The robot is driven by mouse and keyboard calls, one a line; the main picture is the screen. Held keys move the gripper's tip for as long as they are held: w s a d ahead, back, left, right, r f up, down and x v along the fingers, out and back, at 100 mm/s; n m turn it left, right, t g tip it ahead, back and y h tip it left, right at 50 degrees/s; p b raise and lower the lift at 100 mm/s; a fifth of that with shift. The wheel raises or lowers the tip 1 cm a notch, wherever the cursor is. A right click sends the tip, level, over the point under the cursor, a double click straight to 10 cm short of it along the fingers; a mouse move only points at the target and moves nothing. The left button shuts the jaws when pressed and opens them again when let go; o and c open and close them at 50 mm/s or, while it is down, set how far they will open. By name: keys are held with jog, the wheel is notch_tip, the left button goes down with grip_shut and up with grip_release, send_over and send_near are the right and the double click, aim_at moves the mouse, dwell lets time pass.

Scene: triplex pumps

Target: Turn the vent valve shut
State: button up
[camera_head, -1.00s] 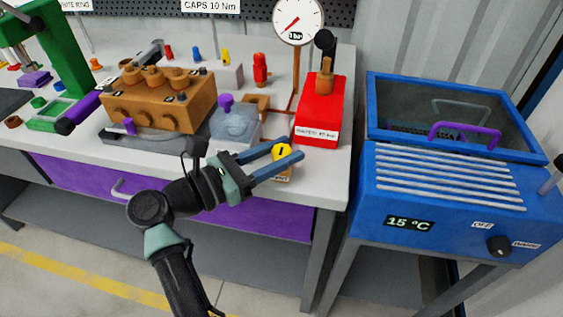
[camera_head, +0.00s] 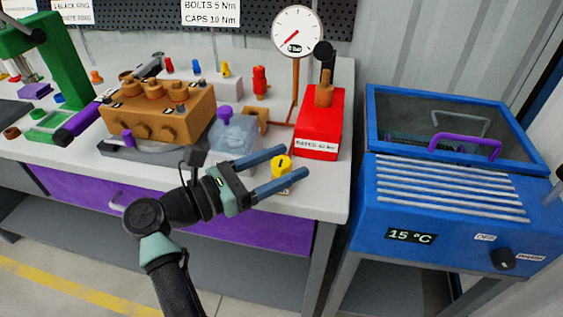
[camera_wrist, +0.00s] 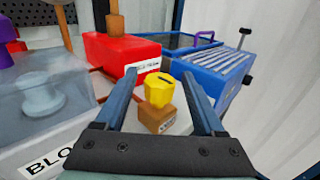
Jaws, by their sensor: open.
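The vent valve has a yellow fluted knob (camera_head: 281,163) with a dark line on its top, on a small brown block near the bench's front right edge. In the wrist view the yellow knob (camera_wrist: 160,90) sits on the brown block (camera_wrist: 158,118), between and a little beyond my fingers. My gripper (camera_head: 292,162) is open, with its two blue fingers on either side of the knob. The fingers also show in the wrist view (camera_wrist: 160,88), with gaps to the knob. The label on the brown block is too small to read.
A red pump box (camera_head: 318,125) stands just behind the knob, with a pressure gauge (camera_head: 297,31) above. A clear block (camera_head: 233,135) with a purple knob lies to the left, beside the brown pump body (camera_head: 160,112). A blue bath (camera_head: 440,200) stands to the right.

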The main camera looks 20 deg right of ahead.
jog(key=shift+a, duration=0.15)
jog(key=s+a, duration=0.2)
jog(key=a, duration=1)
jog(key=shift+a+b, duration=0.25)
jog(key=shift+b, duration=0.1)
jog(key=shift+s, duration=0.1)
